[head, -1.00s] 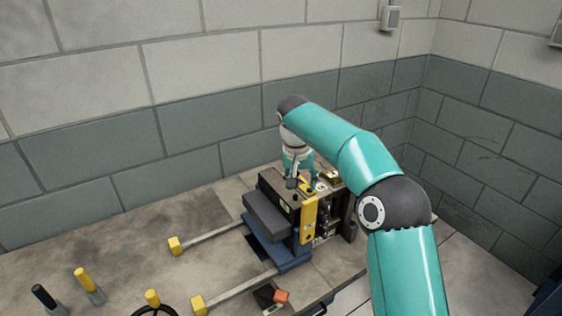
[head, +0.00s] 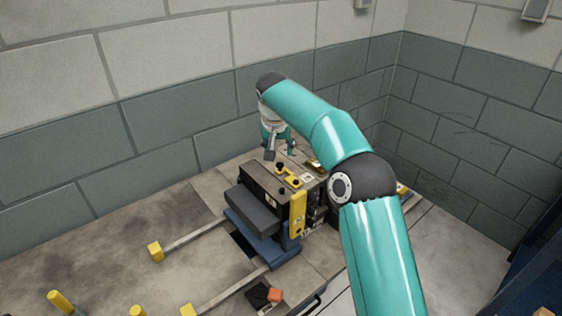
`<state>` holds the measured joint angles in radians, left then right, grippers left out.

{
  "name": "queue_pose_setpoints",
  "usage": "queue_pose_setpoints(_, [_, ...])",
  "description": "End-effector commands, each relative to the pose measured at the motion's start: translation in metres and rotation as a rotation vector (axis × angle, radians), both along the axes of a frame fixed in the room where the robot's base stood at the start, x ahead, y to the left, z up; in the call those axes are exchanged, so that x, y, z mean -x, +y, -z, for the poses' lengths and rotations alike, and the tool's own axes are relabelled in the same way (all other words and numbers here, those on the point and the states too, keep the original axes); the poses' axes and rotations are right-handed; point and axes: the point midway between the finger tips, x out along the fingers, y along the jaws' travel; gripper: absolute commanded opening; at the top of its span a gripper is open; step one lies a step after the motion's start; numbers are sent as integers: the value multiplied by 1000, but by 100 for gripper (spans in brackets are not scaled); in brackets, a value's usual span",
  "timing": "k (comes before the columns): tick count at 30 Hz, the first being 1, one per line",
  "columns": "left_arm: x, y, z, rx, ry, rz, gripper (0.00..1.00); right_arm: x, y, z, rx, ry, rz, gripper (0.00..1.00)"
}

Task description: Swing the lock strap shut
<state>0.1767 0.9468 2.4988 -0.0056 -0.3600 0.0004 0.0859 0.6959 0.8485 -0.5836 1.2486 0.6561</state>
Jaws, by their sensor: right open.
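A dark steel mould block (head: 260,178) sits on a blue base on the bench. On its top lies a short yellow strap (head: 289,177) with two black knobs. A yellow upright plate (head: 297,214) with dark marking is on the front right face. I take the top piece as the lock strap, but cannot tell surely. My right gripper (head: 280,152) points down, open and empty, just above the far part of the block, behind the strap and apart from it. My left gripper is not in view.
Two rails with yellow end blocks (head: 156,251) run left and forward from the block. An orange-red piece (head: 275,295) lies near the bench's front edge. A yellow peg (head: 59,301) stands at lower left.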

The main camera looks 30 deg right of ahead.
Motion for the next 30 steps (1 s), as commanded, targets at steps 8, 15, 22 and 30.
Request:
queue_pose_setpoints(8, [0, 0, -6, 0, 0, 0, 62, -16, -13, 50, 0, 4, 0, 50])
queue_pose_setpoints(15, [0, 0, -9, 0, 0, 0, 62, -22, -18, 69, 0, 0, -1, 50])
queue_pose_setpoints(22, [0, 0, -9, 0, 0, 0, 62, -23, -18, 71, 0, 0, -2, 50])
queue_pose_setpoints(30, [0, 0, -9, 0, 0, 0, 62, -23, -18, 71, 0, 0, -2, 18])
